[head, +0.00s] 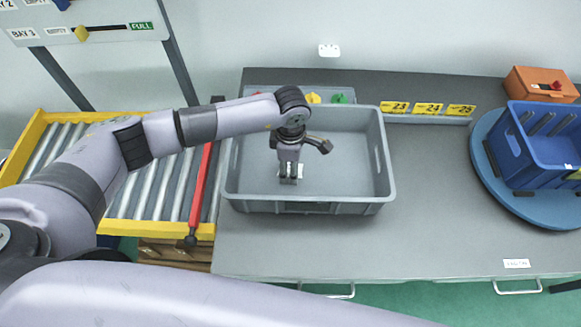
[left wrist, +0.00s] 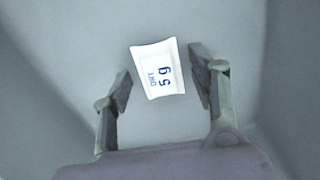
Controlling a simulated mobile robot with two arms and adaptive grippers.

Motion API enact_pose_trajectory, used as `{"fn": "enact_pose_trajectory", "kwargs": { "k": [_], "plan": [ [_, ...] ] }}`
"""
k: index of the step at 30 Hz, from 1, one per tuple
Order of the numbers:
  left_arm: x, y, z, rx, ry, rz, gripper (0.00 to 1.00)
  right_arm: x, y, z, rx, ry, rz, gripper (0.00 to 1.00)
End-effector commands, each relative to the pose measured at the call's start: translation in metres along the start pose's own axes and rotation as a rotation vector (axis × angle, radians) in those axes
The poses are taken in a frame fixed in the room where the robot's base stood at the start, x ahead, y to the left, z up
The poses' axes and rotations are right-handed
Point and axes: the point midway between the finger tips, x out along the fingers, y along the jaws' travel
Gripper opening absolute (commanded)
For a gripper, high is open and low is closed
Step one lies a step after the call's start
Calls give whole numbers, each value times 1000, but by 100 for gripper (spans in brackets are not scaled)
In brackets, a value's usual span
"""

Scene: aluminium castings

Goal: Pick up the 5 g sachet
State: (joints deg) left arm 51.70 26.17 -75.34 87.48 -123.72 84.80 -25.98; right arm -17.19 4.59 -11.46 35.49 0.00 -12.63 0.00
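The 5 g sachet (left wrist: 158,70) is small and white with blue print. In the left wrist view it lies on the grey crate's floor, between and slightly beyond my left gripper's fingertips. My left gripper (left wrist: 160,80) is open, with one finger on each side of the sachet and visible gaps. In the head view my left gripper (head: 289,178) points down inside the grey crate (head: 310,206). The sachet is mostly hidden there by the gripper; a pale bit shows at the fingertips. My right gripper is not in view.
A blue crate (head: 535,160) sits on a blue round turntable (head: 487,160) at right, with an orange box (head: 540,84) behind. A roller conveyor (head: 160,190) and red bar (head: 200,190) are at left. The bench's middle is clear.

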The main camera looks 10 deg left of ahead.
Motion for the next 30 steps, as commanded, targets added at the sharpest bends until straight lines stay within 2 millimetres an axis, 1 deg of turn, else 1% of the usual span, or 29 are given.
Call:
{"fn": "enact_pose_trajectory", "kwargs": {
  "k": [2,17,26,30],
  "plan": [
    [0,0,0,0,0,0,47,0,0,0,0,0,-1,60],
    [-1,0,0,-1,0,0,14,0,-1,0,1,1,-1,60],
    [-3,0,0,0,0,1,14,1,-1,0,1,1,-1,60],
    [-13,2,0,-1,-1,3,14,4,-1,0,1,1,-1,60]
  ]
}}
